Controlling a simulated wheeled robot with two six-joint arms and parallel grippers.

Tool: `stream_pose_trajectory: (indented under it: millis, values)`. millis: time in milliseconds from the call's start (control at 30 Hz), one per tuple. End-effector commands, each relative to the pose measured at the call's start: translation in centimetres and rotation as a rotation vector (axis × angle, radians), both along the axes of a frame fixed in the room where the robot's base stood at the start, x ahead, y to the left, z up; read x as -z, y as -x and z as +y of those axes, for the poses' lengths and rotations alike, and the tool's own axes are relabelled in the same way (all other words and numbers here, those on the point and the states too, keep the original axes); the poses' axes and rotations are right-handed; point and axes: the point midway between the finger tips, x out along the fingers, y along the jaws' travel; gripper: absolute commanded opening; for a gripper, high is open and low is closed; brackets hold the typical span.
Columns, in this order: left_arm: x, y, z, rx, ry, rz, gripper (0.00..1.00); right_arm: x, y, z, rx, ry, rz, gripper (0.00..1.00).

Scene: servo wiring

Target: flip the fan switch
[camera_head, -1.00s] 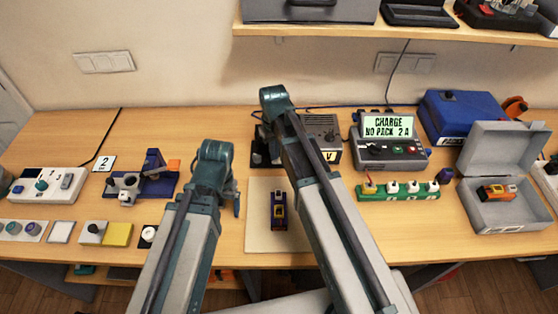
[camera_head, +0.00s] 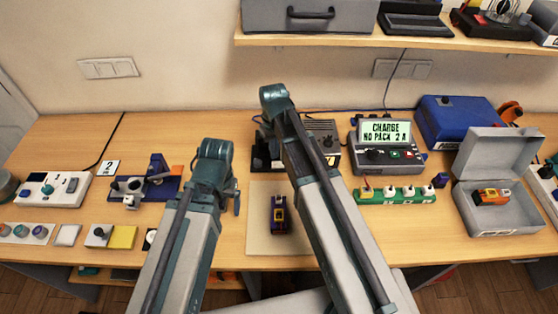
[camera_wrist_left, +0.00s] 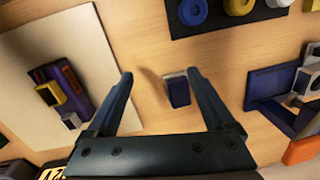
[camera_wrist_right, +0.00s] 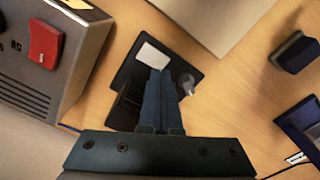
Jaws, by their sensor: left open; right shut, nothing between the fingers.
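A grey vented box (camera_head: 322,135) stands at the back middle, just right of my right arm. In the right wrist view its side carries a red rocker switch (camera_wrist_right: 44,44); no label shows that it is the fan switch. My right gripper (camera_wrist_right: 160,72) is shut and empty, over a black plate (camera_wrist_right: 130,85) with a white pad (camera_wrist_right: 152,54) and a small grey knob (camera_wrist_right: 187,83). The red switch lies left of its fingers. My left gripper (camera_wrist_left: 160,76) is open and empty above the table, with a small dark blue block (camera_wrist_left: 177,91) lying below, between its fingers in the picture.
A pale mat (camera_head: 262,235) bears a purple-and-yellow device (camera_head: 279,214). A charger (camera_head: 386,145), a green strip with several knobs (camera_head: 400,194) and an open grey case (camera_head: 500,215) stand right. A blue fixture (camera_head: 160,187) and a white switch panel (camera_head: 50,188) stand left.

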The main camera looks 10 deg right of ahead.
Motion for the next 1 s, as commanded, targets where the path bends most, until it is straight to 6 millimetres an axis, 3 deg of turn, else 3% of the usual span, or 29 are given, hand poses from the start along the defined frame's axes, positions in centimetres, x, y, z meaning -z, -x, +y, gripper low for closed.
stream_pose_trajectory:
  millis: [400, 733, 833, 1000]
  values:
    - [-3.4, 0.0, 0.0, 0.001, 0.0, 0.0, 0.87, -3.4, 0.0, 0.0, 0.0, 0.0, 0.0, 0.0]
    - [-3.4, 0.0, 0.0, 0.001, 0.0, 0.0, 0.87, -3.4, 0.2, 0.1, -0.001, 0.001, 0.001, 0.0]
    - [-3.3, 0.0, 0.0, 0.001, 0.0, 0.0, 0.87, -3.3, 2.8, 1.4, -0.006, 0.012, 0.007, 0.0]
    - [-3.3, 0.0, 0.0, 0.001, 0.0, 0.0, 0.87, -3.4, 10.7, 4.4, -0.014, 0.059, 0.02, 0.0]
